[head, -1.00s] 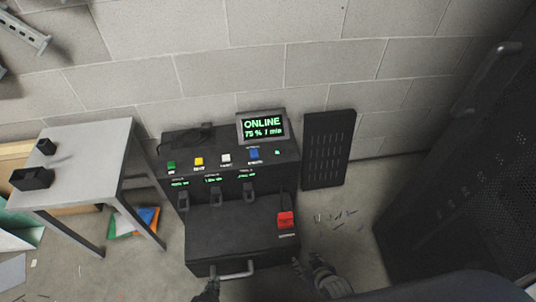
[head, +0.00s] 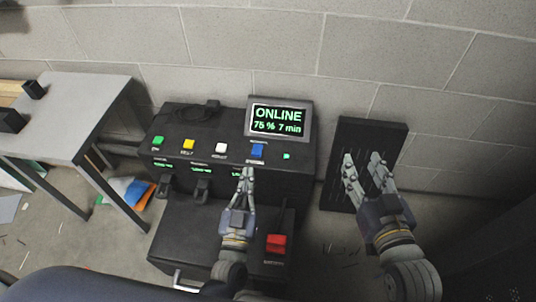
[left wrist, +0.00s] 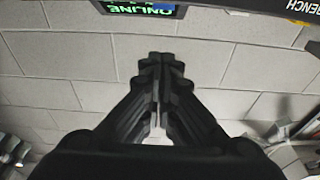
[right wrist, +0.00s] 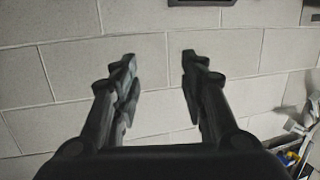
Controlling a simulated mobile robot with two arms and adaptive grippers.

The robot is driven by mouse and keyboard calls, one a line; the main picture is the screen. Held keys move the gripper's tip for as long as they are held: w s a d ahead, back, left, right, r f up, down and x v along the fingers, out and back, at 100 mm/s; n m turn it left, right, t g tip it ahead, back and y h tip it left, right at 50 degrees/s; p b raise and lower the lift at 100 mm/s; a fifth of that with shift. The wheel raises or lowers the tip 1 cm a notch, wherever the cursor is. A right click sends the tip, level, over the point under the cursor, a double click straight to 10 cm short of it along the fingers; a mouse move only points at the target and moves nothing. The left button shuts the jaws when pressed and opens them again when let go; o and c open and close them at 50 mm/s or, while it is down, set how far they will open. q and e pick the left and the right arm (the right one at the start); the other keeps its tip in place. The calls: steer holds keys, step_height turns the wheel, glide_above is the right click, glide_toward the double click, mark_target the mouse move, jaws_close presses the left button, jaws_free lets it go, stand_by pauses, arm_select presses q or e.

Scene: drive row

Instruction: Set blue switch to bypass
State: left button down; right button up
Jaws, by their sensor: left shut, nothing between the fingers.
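The blue switch (head: 257,151) stands at the right end of a row of switches on the black console, below its screen. Its small labels are too blurred to read. The screen (head: 278,120) reads "ONLINE 75 % 7 min". My left gripper (head: 247,172) is shut and empty, its tips just below the blue switch in the head view. A gap between them is hard to judge. In the left wrist view its closed fingers (left wrist: 161,62) point toward the inverted screen (left wrist: 150,9). My right gripper (head: 364,162) is open and empty, in front of the vented black panel.
Green (head: 158,141), yellow (head: 188,145) and white (head: 221,149) switches stand left of the blue one. A red switch (head: 277,242) sits on the lower front ledge. A vented black panel (head: 392,134) leans at the wall. A grey table (head: 75,100) stands left.

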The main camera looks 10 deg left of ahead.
arm_select(q)
steer(key=shift+r, duration=0.2)
arm_select(e)
steer(key=shift+r, duration=0.35)
